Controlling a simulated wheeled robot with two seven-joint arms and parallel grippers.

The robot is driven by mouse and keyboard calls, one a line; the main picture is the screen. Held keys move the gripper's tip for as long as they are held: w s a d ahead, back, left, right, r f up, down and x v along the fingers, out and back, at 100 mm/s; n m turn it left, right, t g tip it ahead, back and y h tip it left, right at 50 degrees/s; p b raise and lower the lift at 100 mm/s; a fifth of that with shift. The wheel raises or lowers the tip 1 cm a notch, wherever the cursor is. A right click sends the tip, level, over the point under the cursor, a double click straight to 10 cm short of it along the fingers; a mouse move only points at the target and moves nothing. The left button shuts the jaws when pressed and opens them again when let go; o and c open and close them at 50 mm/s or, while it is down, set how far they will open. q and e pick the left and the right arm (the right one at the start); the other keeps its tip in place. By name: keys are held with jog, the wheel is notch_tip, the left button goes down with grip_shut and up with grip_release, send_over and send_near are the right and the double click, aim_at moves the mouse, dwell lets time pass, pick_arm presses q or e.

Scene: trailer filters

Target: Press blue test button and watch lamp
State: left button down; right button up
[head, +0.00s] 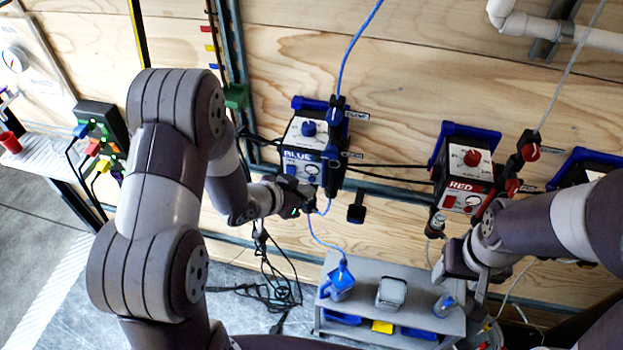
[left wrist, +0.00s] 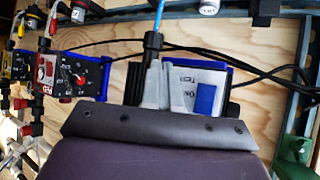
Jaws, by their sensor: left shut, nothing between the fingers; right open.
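The blue test unit (head: 302,138) is on the wooden wall, with a blue knob and a BLUE label. Its square blue test button (left wrist: 205,98) shows uncovered in the left wrist view, to the right of my fingers. My left gripper (head: 296,198) is shut and empty at the unit's lower front; its fingers also show in the left wrist view (left wrist: 164,88), over the face beside the button. Contact cannot be told. The lamp is not clearly seen; fingers cover that part of the face. My right gripper (head: 466,278) is open near the shelf, its fingertips hard to make out.
The red unit (head: 465,172) is on the wall to the right, with another unit partly hidden beyond it. A grey shelf (head: 365,268) below carries a blue container (head: 340,284) and a grey container (head: 391,293). Loose black cables (head: 268,290) lie on the floor.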

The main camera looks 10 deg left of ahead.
pick_arm(q)
jog(key=shift+w, duration=0.3)
jog(key=shift+w, duration=0.4)
dwell(0.6)
jog(key=shift+s, duration=0.85)
jog(key=shift+s, duration=0.1)
jog(key=shift+s+a, duration=0.1)
jog(key=shift+s, duration=2.3)
